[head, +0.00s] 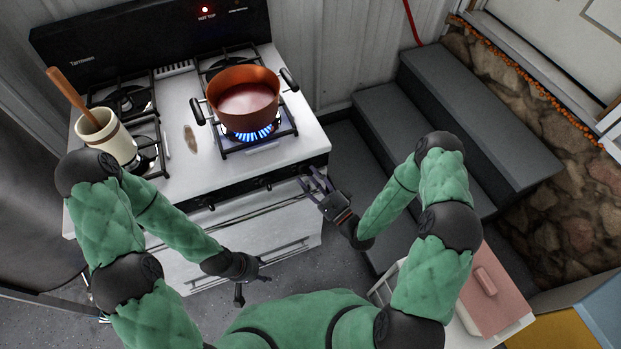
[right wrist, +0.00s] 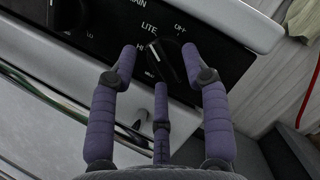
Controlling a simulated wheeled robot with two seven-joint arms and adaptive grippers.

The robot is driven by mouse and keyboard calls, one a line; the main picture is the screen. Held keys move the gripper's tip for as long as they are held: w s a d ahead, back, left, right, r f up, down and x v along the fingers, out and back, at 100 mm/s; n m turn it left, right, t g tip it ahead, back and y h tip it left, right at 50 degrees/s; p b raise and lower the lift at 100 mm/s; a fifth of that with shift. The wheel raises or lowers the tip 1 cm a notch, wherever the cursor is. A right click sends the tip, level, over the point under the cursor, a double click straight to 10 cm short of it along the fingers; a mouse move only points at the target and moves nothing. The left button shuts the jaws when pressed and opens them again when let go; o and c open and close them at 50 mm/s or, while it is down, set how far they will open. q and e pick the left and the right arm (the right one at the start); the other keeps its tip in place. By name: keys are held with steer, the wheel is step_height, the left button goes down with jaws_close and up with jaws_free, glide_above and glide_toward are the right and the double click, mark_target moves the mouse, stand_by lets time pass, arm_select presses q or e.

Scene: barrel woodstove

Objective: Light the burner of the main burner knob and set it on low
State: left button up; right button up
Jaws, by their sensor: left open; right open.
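A black stove knob (right wrist: 165,62) sits between the spread fingers of my right gripper (right wrist: 160,70) in the right wrist view. Labels OFF, LITE and HI surround it; its pale-marked end seems to point toward HI and LITE. Part of a label ending in "AIN" shows at the top edge. A second knob (right wrist: 66,12) is further left. In the head view my right gripper (head: 312,184) is open at the stove's front right corner. Blue flame (head: 252,133) burns under the copper pot (head: 243,97). My left gripper (head: 252,286) is open and empty before the lower drawer.
The white stove (head: 185,190) has a horizontal handle bar (right wrist: 60,105) below its knob panel. A cream crock (head: 108,137) with a wooden utensil stands on the left. Grey steps (head: 440,110) rise at the right. A pink-lidded box (head: 490,295) is at the lower right.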

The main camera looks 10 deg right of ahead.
steer(key=shift+a, duration=0.1)
steer(key=shift+w, duration=0.15)
jaws_close()
steer(key=shift+r, duration=0.1)
